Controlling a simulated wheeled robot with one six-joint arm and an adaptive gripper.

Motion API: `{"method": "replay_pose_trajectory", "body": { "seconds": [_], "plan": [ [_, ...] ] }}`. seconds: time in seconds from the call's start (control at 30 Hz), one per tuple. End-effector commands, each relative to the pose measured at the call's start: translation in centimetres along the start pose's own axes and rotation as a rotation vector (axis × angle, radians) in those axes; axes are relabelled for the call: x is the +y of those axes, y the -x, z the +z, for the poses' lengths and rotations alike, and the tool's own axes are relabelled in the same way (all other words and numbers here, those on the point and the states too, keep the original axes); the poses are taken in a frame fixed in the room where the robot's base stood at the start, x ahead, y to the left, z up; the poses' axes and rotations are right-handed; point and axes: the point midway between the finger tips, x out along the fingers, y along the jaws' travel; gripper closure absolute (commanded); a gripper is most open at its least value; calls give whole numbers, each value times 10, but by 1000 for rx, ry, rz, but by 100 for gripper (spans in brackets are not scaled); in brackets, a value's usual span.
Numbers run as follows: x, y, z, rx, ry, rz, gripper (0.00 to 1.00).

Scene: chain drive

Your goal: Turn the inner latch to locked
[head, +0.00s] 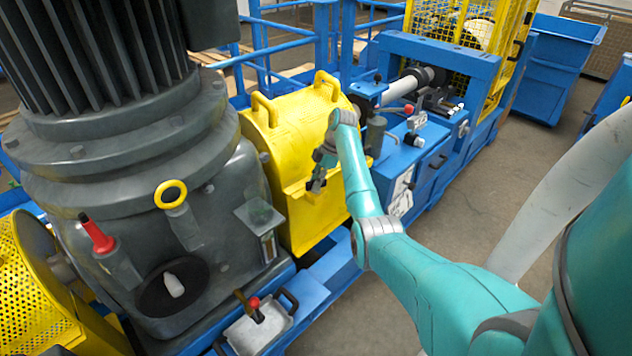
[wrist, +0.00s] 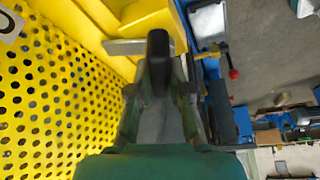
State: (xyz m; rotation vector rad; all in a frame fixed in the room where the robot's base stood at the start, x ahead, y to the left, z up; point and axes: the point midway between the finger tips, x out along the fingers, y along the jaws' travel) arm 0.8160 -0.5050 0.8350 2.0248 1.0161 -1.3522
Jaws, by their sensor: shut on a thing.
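My gripper (head: 318,182) is at the front face of the yellow guard cover (head: 293,130) in the head view. In the wrist view, my gripper (wrist: 160,88) is closed around a dark upright handle (wrist: 158,58), which I take to be the inner latch. A pale metal bar (wrist: 124,47) crosses behind the handle, against yellow sheet metal (wrist: 150,14). The latch is too small and too covered by my gripper to make out in the head view. No lock marking shows, so its locked or unlocked state cannot be read.
A large grey motor housing (head: 130,170) stands left of the cover. A red-knobbed lever (head: 254,303) is at the front of the blue frame, and another (head: 409,110) is right of my gripper. A perforated yellow guard (wrist: 50,105) fills the wrist view's left. Open floor lies to the right.

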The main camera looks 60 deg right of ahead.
Motion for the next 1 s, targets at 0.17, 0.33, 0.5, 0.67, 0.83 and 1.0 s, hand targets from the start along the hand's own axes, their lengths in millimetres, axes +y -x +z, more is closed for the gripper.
{"method": "replay_pose_trajectory", "body": {
  "seconds": [0.17, 0.33, 0.5, 0.67, 0.83, 1.0],
  "plan": [
    [0, 0, 0, 1, 139, -59, 100],
    [0, 0, 0, 0, 247, -104, 100],
    [0, 0, 0, 0, 324, -135, 100],
    [0, 0, 0, -1, 366, -153, 100],
    [0, 0, 0, -1, 386, -160, 100],
    [0, 0, 0, -1, 390, -161, 100]
  ]
}}
